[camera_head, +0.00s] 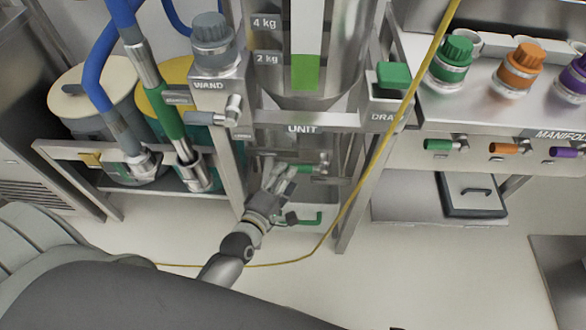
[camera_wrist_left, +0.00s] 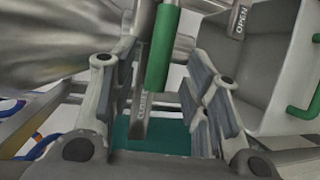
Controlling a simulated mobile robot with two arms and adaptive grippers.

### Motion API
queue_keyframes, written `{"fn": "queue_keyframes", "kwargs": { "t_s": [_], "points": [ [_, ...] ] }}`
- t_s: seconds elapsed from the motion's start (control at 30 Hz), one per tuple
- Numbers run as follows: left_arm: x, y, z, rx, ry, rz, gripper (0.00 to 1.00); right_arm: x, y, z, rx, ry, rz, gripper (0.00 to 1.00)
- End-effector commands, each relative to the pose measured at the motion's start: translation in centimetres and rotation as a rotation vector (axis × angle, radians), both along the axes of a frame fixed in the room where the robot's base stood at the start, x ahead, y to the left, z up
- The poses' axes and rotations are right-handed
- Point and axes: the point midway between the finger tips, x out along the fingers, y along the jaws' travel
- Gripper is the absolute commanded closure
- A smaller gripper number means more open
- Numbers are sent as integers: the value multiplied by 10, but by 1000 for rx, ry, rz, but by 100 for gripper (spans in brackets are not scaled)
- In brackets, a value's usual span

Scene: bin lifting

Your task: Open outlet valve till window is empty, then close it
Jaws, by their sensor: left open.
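The unit's window (camera_head: 305,40) shows green fill (camera_head: 305,72) at its bottom, with its top near the 2 kg mark and white above. Below the UNIT label is the outlet valve, with a green handle (camera_head: 308,169) pointing sideways in the head view. My left gripper (camera_head: 284,172) is just left of this handle. In the left wrist view, my left gripper (camera_wrist_left: 158,80) is open, its fingers on either side of the green handle (camera_wrist_left: 163,48), with gaps visible. A metal tag with small lettering hangs beside the handle. My right gripper is out of view.
A drawer or bin with a green handle (camera_head: 305,217) is below the valve. A yellow cable (camera_head: 375,160) runs down in front of the unit's right post. The manifold (camera_head: 480,110) with coloured caps is at right. Blue hoses (camera_head: 92,60) and drums are at left.

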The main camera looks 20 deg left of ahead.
Motion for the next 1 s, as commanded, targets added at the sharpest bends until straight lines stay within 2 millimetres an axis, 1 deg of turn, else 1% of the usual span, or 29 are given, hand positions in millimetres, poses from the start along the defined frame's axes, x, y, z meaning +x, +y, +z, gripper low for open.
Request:
{"fn": "queue_keyframes", "kwargs": {
  "t_s": [0.03, 0.1, 0.2, 0.3, 0.47, 0.7, 0.73, 0.77, 1.0],
  "points": [
    [10, -1, -2, 0, -3, 1, 57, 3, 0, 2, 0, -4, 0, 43],
    [21, -2, -5, 0, -2, 0, 57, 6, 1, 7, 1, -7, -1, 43],
    [34, -3, -7, 0, -1, 0, 57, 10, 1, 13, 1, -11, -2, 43],
    [42, -3, -9, 1, -1, 1, 57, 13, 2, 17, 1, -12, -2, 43],
    [49, -4, -10, 1, 1, 1, 57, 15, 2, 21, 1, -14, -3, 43],
    [49, -4, -10, 1, 1, 0, 57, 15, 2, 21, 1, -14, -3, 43],
    [49, -4, -10, 1, 1, 0, 58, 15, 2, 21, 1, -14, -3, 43],
    [49, -4, -10, 1, 1, 0, 62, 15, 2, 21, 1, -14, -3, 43],
    [49, -4, -10, 1, 1, 0, 93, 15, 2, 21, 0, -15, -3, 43]
  ]
}}
